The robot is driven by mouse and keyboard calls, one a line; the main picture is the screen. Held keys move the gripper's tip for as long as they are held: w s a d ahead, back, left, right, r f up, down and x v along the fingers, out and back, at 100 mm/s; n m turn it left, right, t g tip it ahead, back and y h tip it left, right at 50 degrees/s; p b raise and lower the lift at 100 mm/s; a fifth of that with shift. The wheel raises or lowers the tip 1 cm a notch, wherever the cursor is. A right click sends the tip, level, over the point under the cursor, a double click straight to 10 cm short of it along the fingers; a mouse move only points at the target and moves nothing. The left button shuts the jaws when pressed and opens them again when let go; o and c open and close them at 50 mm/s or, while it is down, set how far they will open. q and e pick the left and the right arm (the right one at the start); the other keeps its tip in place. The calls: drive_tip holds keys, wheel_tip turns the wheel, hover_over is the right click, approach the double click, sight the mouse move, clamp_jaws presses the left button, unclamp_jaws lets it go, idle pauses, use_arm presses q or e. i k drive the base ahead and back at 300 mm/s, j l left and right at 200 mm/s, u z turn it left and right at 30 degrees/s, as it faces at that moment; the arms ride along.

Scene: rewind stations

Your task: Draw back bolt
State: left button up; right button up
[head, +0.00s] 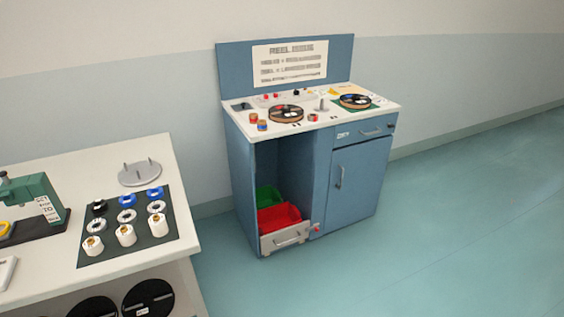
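A blue cabinet (352,195) stands against the wall in the middle of the head view. Low on its front, at the right end of a grey drawer or tray front (285,239), there is a small fitting with a red knob (317,229). It looks like a bolt, but it is too small to tell whether it is shot or drawn back. Red and green bins (280,218) sit behind that grey front in the open bay. Neither of my grippers is in view.
A white bench (185,222) with a dark mat of rolls and a green device (30,195) stands at the near left. Reels (286,113) lie on the cabinet's white top. The teal floor (430,240) in front and to the right is clear.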

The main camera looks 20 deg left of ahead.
sight(311, 228)
drive_tip(key=i, duration=0.7)
drive_tip(key=i+l+u, duration=0.1)
drive_tip(key=i, duration=0.65)
drive_tip(key=i+l, duration=0.15)
drive_tip(key=i, duration=0.55)
drive_tip(key=i+l+u, duration=0.1)
drive_tip(key=i, duration=0.6)
